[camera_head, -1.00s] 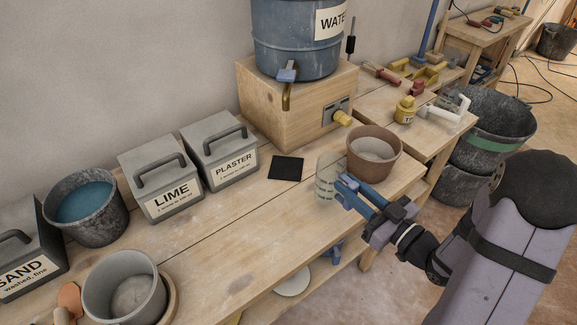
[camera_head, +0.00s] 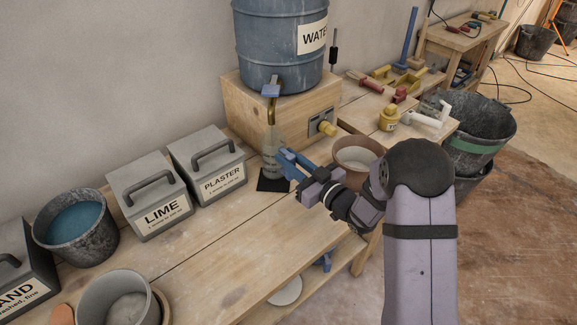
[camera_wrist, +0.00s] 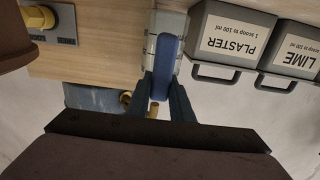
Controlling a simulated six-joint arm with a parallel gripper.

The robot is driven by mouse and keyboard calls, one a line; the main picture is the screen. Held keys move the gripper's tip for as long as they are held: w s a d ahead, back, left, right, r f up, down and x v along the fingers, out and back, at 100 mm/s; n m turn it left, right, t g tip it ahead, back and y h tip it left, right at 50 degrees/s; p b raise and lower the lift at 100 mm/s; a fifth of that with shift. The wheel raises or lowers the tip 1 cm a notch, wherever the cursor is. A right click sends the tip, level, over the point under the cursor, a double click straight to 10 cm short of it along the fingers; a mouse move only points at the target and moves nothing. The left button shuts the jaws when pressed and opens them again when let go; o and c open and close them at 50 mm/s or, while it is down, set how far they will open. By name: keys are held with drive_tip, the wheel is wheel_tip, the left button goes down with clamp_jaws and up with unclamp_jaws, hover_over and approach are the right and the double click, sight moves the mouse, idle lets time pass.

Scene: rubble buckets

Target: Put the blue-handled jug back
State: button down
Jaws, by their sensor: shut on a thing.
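The clear jug (camera_head: 269,160) with dark markings is upright by the black pad (camera_head: 272,186), in front of the water barrel's brass spout. Whether its base touches the pad or hangs just above it I cannot tell. My gripper (camera_head: 287,162) comes from the right and is shut on the jug's blue handle. In the wrist view the blue handle (camera_wrist: 168,55) lies between my gripper's fingers (camera_wrist: 165,92), with the pale jug body (camera_wrist: 158,25) behind it. The jug's contents are not clear.
The barrel (camera_head: 281,45) stands on a wooden box (camera_head: 290,118) with a yellow knob (camera_head: 327,128). The PLASTER bin (camera_head: 208,165) and LIME bin (camera_head: 150,195) are left of the pad. A brown bucket (camera_head: 345,158) stands right, close to my arm.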

drive_tip(key=shift+w+a, duration=0.15)
drive_tip(key=shift+a, duration=0.05)
drive_tip(key=shift+f, duration=1.8)
drive_tip(key=shift+f, duration=0.15)
drive_tip(key=c, duration=1.6)
unclamp_jaws()
drive_tip(key=shift+o, duration=0.2)
drive_tip(key=shift+r, duration=0.25)
drive_tip(key=b+v, duration=0.1)
drive_tip(key=v, duration=1.1)
